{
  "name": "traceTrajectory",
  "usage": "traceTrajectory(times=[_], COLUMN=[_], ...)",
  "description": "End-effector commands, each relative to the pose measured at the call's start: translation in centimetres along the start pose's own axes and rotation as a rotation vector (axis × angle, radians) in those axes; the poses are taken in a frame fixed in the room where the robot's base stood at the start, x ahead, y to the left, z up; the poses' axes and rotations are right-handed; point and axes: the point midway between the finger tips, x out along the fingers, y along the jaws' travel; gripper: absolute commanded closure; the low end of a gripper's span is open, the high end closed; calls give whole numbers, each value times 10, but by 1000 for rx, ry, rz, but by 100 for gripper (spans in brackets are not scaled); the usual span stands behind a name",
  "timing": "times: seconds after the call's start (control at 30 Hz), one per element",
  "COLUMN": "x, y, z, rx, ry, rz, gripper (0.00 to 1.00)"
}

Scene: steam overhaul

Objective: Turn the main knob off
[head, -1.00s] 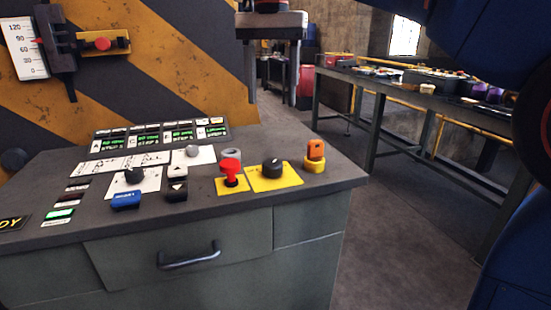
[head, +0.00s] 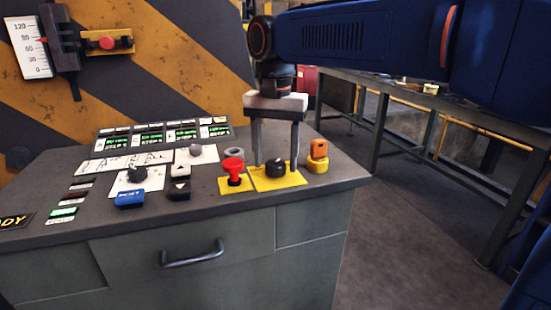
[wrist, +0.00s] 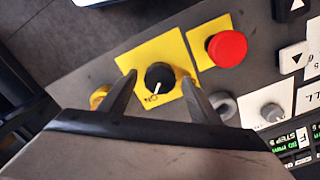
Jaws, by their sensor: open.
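The black round main knob (head: 276,167) sits on a yellow plate (head: 291,181) near the right end of the console top. In the wrist view the knob (wrist: 159,77) shows a white pointer line, with lettering that looks like "ON" beside it on the plate. My gripper (head: 275,162) points down above the plate with its fingers apart. In the wrist view the fingertips (wrist: 158,72) lie on either side of the knob. I cannot tell whether they touch it.
A red mushroom button (head: 233,167) stands just left of the knob, and an orange and yellow switch (head: 318,155) just right. A grey ring (head: 238,153) is behind. A blue button (head: 130,198) and a black knob (head: 137,173) are farther left. A drawer handle (head: 192,255) juts from the front.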

Motion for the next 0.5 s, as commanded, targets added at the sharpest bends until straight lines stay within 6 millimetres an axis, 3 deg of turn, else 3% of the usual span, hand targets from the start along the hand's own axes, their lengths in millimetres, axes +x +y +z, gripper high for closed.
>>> traceTrajectory(times=[0.37,0.5], x=[5,5], y=[0,0], z=[0,0], rx=[0,0], ry=[0,0], rz=[0,0], gripper=[43,74])
